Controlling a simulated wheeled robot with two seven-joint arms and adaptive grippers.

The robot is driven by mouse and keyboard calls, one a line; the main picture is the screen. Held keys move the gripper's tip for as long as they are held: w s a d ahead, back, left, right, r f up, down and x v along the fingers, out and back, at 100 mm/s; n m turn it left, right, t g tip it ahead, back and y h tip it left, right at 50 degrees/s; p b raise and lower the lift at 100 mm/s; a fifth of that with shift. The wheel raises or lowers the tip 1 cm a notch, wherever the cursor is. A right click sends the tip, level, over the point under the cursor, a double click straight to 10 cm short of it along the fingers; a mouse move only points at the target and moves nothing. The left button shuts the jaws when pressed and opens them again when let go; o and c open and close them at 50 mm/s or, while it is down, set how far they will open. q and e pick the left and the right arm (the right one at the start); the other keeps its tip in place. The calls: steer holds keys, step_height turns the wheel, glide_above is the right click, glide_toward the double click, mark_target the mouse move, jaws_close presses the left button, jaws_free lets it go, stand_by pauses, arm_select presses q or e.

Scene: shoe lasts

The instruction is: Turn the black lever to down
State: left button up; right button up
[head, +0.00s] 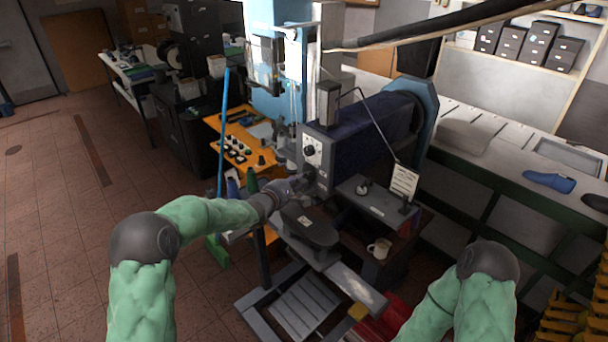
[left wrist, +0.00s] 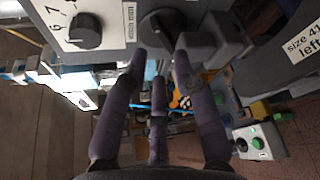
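The black lever (left wrist: 160,28) shows in the left wrist view as a dark rotary handle on the light front panel of the machine (head: 345,150). My left gripper (head: 296,183) reaches that panel from the left in the head view and hides the lever there. In the left wrist view its purple-grey fingers (left wrist: 161,55) are spread apart. Their tips are close to the lever, one on each side of its lower end; whether they touch it I cannot tell. My right forearm shows at the lower right of the head view, but its gripper is out of view.
A black numbered dial (left wrist: 86,31) sits left of the lever in the left wrist view. Below my left gripper is a dark platform (head: 310,228). An orange control table (head: 240,145) stands behind. Floor at left is clear.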

mark_target(306, 174)
arm_select(q)
steer(key=shift+p+x, duration=0.4)
steer(key=shift+x, duration=2.85)
jaws_close()
